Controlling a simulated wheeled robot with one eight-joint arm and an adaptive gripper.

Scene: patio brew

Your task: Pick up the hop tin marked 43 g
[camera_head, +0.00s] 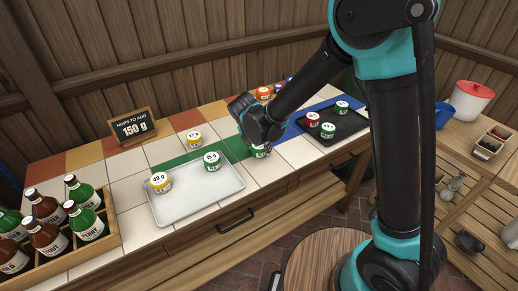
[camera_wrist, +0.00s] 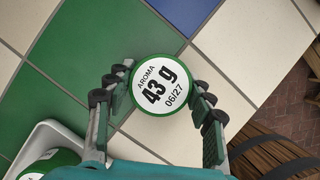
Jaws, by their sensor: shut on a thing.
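The hop tin marked 43 g (camera_wrist: 157,84) has a green rim and a white lid reading AROMA, 43 g and 06/27. In the wrist view the fingers of my gripper (camera_wrist: 156,98) press it from both sides. In the head view my gripper (camera_head: 261,143) points down at the tiled counter, and the green tin (camera_head: 260,152) shows only partly beneath it. I cannot tell whether the tin touches the tiles.
A light tray (camera_head: 205,203) left of my gripper holds a yellow tin marked 49 g (camera_head: 160,182) and a green tin (camera_head: 212,161). A yellow tin (camera_head: 194,140) stands behind it. A dark tray (camera_head: 345,125) with several tins is to the right. A bottle crate (camera_head: 112,232) stands at left.

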